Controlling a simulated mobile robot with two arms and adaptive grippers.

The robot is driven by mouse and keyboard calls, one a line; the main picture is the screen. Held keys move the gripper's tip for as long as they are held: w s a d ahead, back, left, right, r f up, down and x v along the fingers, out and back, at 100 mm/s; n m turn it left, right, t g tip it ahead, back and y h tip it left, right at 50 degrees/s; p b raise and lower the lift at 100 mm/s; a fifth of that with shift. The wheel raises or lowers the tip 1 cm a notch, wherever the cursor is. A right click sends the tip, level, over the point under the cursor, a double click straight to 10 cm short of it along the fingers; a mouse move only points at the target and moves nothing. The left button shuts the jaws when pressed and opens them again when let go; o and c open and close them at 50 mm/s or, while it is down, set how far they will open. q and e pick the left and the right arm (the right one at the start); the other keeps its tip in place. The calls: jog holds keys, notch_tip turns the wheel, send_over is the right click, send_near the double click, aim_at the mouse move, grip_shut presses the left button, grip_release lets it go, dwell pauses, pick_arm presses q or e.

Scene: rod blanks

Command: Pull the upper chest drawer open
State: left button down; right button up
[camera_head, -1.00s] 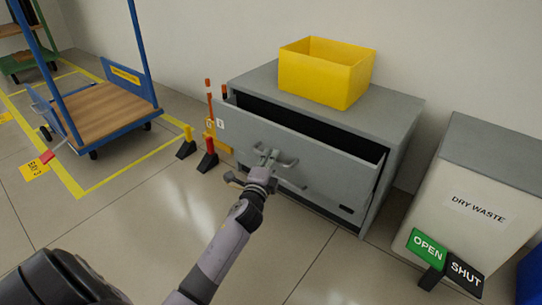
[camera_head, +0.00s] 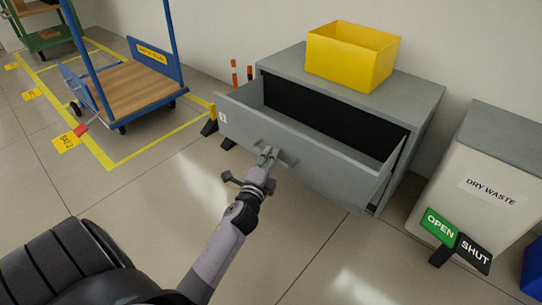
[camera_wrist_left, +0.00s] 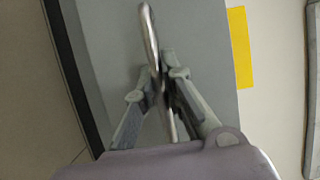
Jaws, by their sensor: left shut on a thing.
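The grey chest (camera_head: 425,100) stands against the wall. Its upper drawer (camera_head: 330,172) is pulled well out, and its inside shows dark and empty as far as I can see. My left gripper (camera_head: 267,158) is at the drawer front, shut on the bar handle (camera_head: 287,157). In the left wrist view the metal handle (camera_wrist_left: 149,35) runs between the two fingers of the gripper (camera_wrist_left: 166,90). The gripper covers part of the handle in the head view. My right gripper is not in view.
A yellow bin (camera_head: 350,55) sits on the chest top. A dry waste bin (camera_head: 480,180) with an OPEN/SHUT sign (camera_head: 457,241) stands at the right. A blue cart (camera_head: 125,90) stands at the left. Small black posts (camera_head: 210,122) are near the drawer's left end. Floor in front is clear.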

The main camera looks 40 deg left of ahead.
pick_arm(q)
jog(key=c, duration=1.7)
grip_release()
jog(key=v, duration=1.2)
